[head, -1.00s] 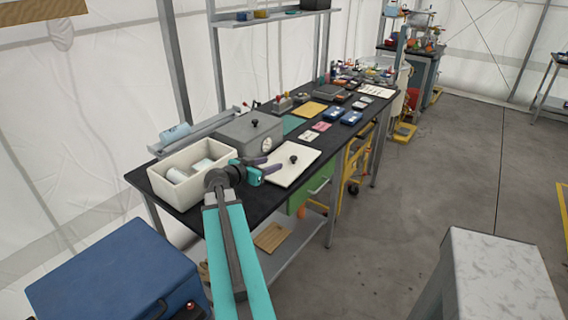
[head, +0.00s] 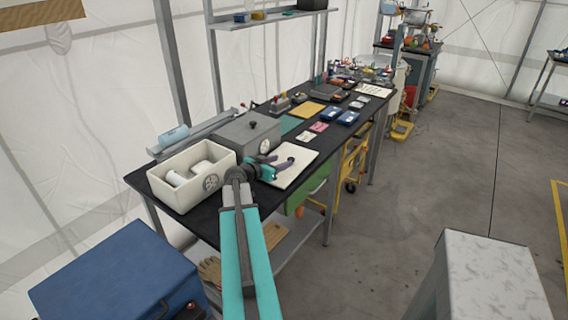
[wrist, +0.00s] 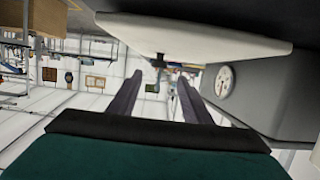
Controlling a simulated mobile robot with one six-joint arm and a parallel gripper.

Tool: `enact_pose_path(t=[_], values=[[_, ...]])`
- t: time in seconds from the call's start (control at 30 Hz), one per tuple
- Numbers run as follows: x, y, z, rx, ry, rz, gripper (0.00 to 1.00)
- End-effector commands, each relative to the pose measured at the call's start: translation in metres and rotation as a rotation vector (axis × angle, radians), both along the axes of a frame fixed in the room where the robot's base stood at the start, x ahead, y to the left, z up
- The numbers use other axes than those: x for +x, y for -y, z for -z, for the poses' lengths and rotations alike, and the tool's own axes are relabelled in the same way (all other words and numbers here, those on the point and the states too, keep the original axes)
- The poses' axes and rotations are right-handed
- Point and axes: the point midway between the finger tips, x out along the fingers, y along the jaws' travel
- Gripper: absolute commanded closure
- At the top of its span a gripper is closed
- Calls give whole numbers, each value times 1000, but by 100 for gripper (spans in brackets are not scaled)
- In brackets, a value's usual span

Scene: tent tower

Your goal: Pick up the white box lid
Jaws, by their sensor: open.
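The white box lid (head: 300,168) lies flat on the black bench top, right of the open white box (head: 184,196). In the wrist view, which looks upside down, the lid (wrist: 200,36) fills the top, with its dark knob (wrist: 159,61) pointing down. My gripper (head: 283,160) is open and low over the lid's left part in the head view. In the wrist view my gripper (wrist: 160,76) has its fingers spread on either side of the knob's line, the knob beyond the tips. Nothing is between the fingers. The knob is hard to make out in the head view.
A grey box (head: 247,134) with a black-knobbed lid and a dial stands close behind the lid. The white box holds white cylinders. Blue trays (head: 347,117) and small parts lie farther along the bench. A blue box (head: 115,278) stands front left.

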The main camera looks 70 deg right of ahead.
Motion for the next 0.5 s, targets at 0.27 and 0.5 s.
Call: enact_pose_path(t=[0.27,0.5], values=[[0,1,1,0,0,0,55],[-1,5,1,1,-1,0,55]])
